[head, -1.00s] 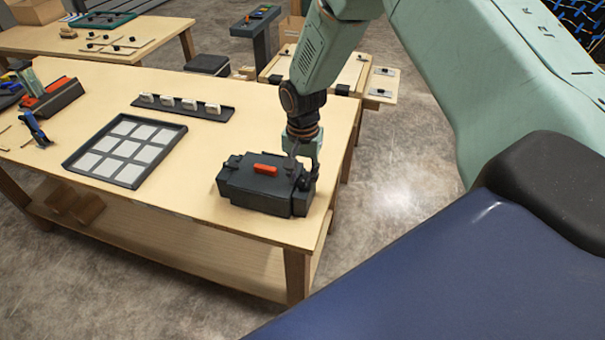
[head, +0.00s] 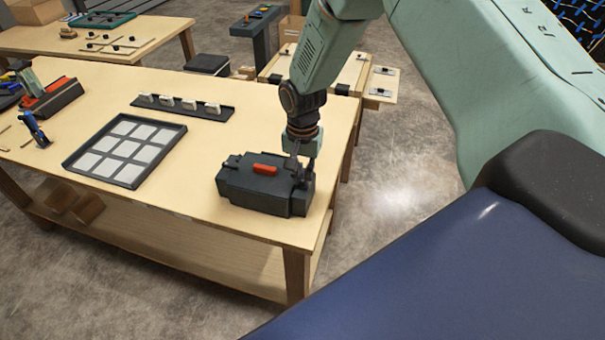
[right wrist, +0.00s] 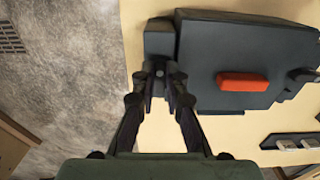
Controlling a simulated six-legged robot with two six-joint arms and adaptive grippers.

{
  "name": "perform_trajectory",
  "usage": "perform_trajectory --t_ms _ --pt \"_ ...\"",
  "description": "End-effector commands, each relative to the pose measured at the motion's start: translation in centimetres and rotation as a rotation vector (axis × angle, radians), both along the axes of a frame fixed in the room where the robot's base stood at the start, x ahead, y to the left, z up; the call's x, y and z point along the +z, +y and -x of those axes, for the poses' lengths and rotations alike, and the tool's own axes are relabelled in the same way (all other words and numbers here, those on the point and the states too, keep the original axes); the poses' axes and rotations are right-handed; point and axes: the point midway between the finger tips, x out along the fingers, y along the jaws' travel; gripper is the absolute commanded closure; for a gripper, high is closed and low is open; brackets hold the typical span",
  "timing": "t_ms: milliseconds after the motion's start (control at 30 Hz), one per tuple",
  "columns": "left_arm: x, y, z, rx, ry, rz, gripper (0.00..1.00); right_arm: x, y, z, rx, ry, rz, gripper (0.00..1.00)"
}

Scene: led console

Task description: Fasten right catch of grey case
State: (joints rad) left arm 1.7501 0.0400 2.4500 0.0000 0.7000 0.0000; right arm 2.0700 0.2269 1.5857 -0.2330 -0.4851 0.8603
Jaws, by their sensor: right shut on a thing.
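The grey case (head: 255,192) sits closed near the front right corner of the wooden table, with a red handle (head: 265,169) on its lid. In the right wrist view the case (right wrist: 200,50) fills the upper right, with its handle (right wrist: 243,82) toward the right. My right gripper (head: 302,178) points down at the right end of the case. In the right wrist view its fingers (right wrist: 163,92) are closed around the small dark right catch (right wrist: 160,71) at the case's edge; the fingers hide much of it. The left catch (head: 233,160) shows at the other end. My left gripper is out of view.
A dark tray of pale squares (head: 72,161) and a rack with several white pieces (head: 224,113) lie left of and behind the case. Tools lie at the table's far left. The table's right edge is close beside the case.

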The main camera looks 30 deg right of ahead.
Motion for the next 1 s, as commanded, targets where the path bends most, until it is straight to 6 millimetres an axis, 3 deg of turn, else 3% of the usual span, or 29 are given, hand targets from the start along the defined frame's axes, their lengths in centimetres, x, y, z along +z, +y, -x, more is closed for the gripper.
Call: perform_trajectory --t_ms 367,1000 --pt "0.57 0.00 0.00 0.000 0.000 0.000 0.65 0.09 -0.02 -0.05 0.198 -0.001 0.001 1.00" --pt "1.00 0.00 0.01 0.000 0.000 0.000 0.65 0.07 -0.02 -0.11 0.802 -0.003 0.001 1.00"
